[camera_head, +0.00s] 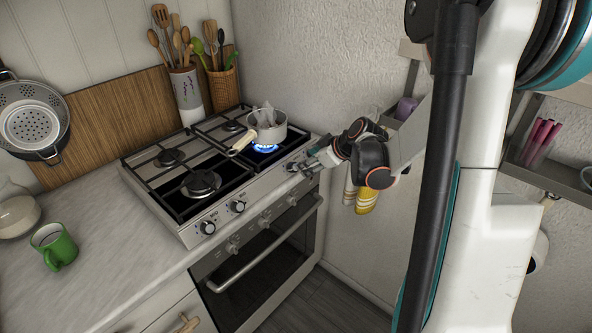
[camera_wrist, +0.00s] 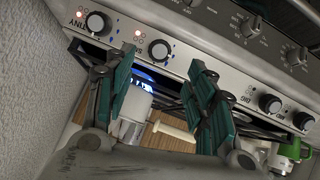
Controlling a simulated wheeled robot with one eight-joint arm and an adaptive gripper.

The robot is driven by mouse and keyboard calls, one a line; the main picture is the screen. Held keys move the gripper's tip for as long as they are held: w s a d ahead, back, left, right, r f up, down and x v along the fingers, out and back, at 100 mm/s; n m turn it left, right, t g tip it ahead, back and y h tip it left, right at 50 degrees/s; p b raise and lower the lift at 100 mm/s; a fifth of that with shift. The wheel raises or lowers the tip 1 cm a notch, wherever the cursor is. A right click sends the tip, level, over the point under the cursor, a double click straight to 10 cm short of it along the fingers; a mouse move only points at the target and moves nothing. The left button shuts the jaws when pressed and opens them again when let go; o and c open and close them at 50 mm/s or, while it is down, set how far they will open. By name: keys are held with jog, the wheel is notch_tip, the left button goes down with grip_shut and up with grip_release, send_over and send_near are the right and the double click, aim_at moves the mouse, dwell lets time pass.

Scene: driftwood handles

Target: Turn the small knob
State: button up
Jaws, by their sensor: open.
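In the head view, my gripper (camera_head: 312,161) is at the right end of the panel, close to a knob (camera_head: 293,166) and partly covering that corner.
More knobs (camera_head: 264,222) sit lower, above the oven handle (camera_head: 255,262). A wall is close on the right. A green mug (camera_head: 60,250) stands on the left counter.

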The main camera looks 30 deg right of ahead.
aim_at(293, 167)
jog(key=b+x, duration=0.2)
jog(key=x, duration=0.6)
jog(key=shift+w+f, duration=0.3)
jog(key=shift+c, duration=0.2)
jog(key=c, duration=1)
